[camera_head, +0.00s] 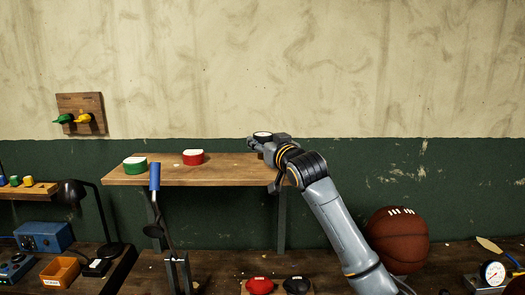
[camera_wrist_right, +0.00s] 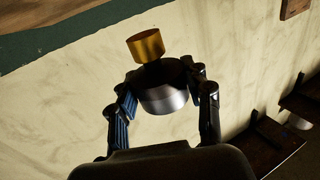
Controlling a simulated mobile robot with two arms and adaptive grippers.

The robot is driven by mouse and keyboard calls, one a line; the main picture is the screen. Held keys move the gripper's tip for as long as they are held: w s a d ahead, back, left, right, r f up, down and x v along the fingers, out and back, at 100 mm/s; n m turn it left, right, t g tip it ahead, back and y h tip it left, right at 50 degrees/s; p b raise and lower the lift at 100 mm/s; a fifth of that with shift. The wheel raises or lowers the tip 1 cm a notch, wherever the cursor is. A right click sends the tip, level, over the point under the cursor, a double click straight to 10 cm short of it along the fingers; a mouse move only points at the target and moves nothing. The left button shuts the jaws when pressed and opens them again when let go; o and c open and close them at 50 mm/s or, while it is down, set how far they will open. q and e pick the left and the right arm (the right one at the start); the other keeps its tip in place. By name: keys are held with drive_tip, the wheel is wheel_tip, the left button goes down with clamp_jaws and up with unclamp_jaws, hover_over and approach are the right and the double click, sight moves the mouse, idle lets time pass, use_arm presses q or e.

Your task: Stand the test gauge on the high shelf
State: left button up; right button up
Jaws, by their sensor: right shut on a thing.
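My right gripper (camera_head: 266,143) is at the right end of the high shelf (camera_head: 190,174). It is shut on the test gauge, a short round thing with a pale top and dark rim (camera_head: 262,134). In the right wrist view the test gauge (camera_wrist_right: 165,98) is a dark and silvery cylinder between the two fingers, with a brass-coloured part (camera_wrist_right: 146,45) beyond it. The gripper hides its lower part in the head view, so I cannot tell whether it touches the shelf. My left gripper is not in view.
A green tin (camera_head: 135,165) and a red tin (camera_head: 193,157) stand on the shelf's left and middle. Shelf between the red tin and my gripper is clear. A blue-handled lever (camera_head: 155,178) rises before the shelf. A basketball (camera_head: 398,240) lies beside my right arm.

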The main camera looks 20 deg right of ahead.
drive_tip(key=f+p, duration=0.2)
drive_tip(key=f, duration=0.1)
drive_tip(key=shift+w+a+f, duration=0.15)
drive_tip(key=shift+w, duration=0.2)
drive_tip(key=shift+f, duration=0.25)
drive_tip(key=shift+s, duration=0.1)
drive_tip(key=shift+f, duration=0.2)
drive_tip(key=o, duration=1.1)
drive_tip(key=shift+c, duration=0.2)
